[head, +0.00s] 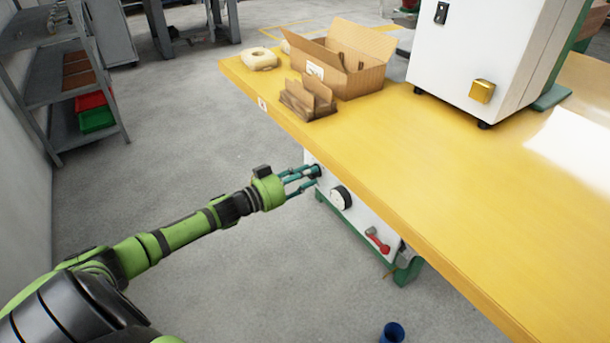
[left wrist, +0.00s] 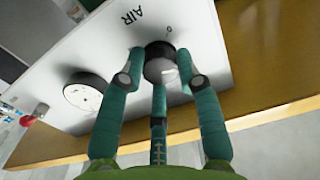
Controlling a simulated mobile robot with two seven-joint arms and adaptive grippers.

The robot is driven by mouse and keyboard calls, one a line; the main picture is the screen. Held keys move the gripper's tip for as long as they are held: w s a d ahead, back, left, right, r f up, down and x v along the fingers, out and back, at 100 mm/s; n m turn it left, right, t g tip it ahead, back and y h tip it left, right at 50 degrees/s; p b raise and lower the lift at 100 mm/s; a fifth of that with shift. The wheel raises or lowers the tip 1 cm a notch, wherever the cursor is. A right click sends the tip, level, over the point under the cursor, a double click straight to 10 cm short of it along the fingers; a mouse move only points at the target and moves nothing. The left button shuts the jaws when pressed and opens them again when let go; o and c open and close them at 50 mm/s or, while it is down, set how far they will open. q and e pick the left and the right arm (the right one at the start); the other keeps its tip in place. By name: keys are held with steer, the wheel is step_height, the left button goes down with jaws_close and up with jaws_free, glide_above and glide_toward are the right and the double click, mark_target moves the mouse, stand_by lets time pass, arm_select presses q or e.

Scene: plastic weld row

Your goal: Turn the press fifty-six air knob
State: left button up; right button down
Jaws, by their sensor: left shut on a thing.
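The air knob (left wrist: 160,66) is a dark round knob with a grey face on a white panel (left wrist: 100,60), under the printed word AIR in the left wrist view. In the head view the dark knob (head: 316,171) shows at the panel's left end, below the yellow table edge. My left gripper (head: 312,178) reaches it from the left. In the left wrist view the teal fingers of my left gripper (left wrist: 162,72) are around the knob and closed on it. The fingertips partly hide its sides. My right gripper is not in view.
A round gauge (head: 340,198) and a red-handled valve (head: 378,241) sit on the same panel, right of the knob. The yellow tabletop (head: 440,180) overhangs the panel. An open cardboard box (head: 362,80) and a white machine (head: 470,55) stand on top.

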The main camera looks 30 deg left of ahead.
arm_select(q)
steer(key=shift+m+p, duration=0.65)
steer(key=shift+m, duration=8.15)
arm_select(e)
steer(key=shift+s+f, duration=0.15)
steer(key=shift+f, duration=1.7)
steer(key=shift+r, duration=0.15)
